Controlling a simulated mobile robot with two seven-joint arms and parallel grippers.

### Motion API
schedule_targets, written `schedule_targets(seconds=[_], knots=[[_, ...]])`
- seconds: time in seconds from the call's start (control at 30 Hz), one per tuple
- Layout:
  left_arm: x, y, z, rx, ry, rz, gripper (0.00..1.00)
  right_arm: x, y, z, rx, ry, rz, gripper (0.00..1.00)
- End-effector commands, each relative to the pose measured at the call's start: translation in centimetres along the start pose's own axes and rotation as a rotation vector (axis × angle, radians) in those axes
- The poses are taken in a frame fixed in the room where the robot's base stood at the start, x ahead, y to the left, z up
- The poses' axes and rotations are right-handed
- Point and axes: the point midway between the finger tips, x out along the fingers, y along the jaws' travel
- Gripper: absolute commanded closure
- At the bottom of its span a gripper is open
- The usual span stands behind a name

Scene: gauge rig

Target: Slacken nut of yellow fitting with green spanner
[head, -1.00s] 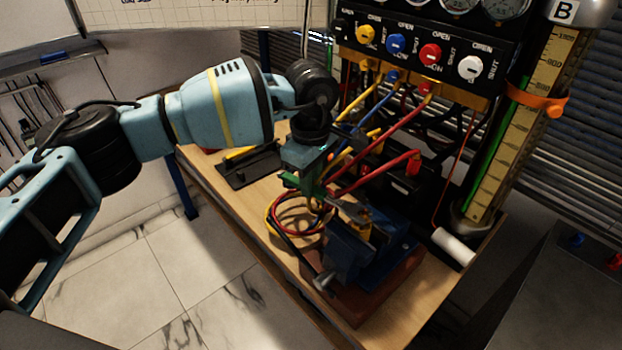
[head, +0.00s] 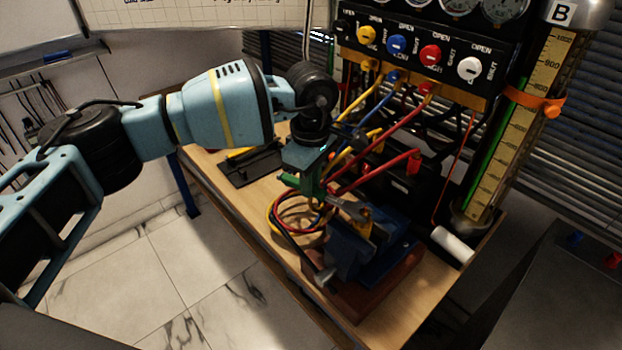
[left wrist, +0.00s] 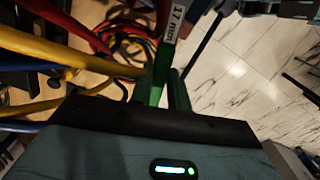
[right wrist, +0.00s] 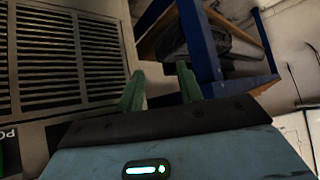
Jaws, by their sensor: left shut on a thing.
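My left gripper (head: 308,184) is shut on the green spanner, whose handle marked 17 mm (left wrist: 174,22) shows between the green fingers in the left wrist view. The spanner's grey head (head: 347,206) reaches right to the yellow fitting (head: 366,222), which is at the blue vise (head: 358,252). The head overlaps the fitting in the picture; I cannot tell if the jaw sits around its nut. The nut is too small and dark to make out. My right gripper (right wrist: 160,88) is open and empty, away from the bench, and shows only in the right wrist view.
Red, yellow and blue hoses (head: 385,172) run down from the valve panel (head: 425,55) close behind the left gripper. Coiled hoses (head: 283,215) lie beside the vise. A black tray (head: 245,170) lies at left.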

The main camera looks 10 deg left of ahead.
Motion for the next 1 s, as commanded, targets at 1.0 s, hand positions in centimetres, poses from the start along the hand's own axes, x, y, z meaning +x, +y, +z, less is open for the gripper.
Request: schedule_targets(seconds=[1.0], knots=[[0.0,-0.3,0.0,-0.032,-0.001,0.001,1.00,-0.1,0.1,-0.7,-0.002,0.013,0.001,0.64]])
